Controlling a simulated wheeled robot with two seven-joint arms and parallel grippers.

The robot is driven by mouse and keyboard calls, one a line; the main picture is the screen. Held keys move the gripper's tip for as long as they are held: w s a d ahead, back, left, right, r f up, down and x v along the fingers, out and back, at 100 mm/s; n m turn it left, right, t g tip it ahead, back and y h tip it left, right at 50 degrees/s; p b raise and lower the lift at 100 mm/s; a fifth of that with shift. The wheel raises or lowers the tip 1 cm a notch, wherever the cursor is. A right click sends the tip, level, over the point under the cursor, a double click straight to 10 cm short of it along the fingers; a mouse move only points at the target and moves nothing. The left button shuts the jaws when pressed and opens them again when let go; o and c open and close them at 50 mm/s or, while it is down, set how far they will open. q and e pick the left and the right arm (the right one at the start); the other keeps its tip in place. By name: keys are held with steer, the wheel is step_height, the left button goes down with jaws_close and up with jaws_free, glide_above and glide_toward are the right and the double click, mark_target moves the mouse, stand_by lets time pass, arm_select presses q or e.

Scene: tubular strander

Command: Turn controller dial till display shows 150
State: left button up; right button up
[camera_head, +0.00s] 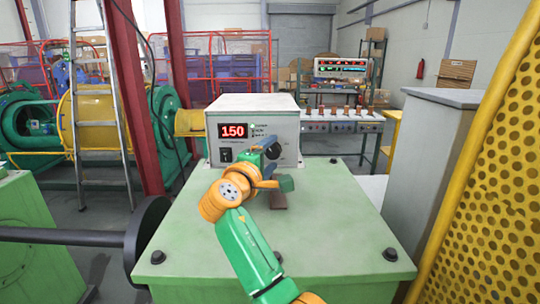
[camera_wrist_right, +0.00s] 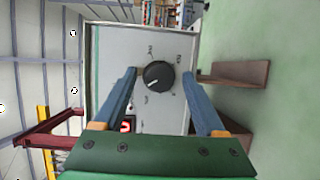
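The controller (camera_head: 285,116) is a pale grey box at the back of the green table. Its red display (camera_head: 233,130) reads 150. The black dial (camera_wrist_right: 158,76) faces my right wrist camera, with a white pointer mark toward the picture's lower left. In the head view the dial (camera_head: 276,151) is partly hidden by my gripper. My right gripper (camera_wrist_right: 160,80) is open. Its two blue fingers stand on either side of the dial, the left one closer to it; I cannot tell whether either touches. My left gripper is not in view.
A brown bracket (camera_head: 278,200) lies on the green table (camera_head: 330,240) beneath my right gripper. A grey cabinet (camera_head: 425,150) and a yellow perforated guard (camera_head: 490,190) stand close on the right. A black switch (camera_head: 226,155) sits below the display. The table's front is largely clear.

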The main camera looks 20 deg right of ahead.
steer(key=shift+s+a+f+b, duration=0.1)
steer(key=shift+s+a+b, duration=0.15)
steer(key=shift+b, duration=0.1)
steer(key=b+v, duration=0.2)
steer(key=v, duration=0.4)
steer(key=shift+s+b, duration=0.2)
steer(key=shift+b, duration=0.2)
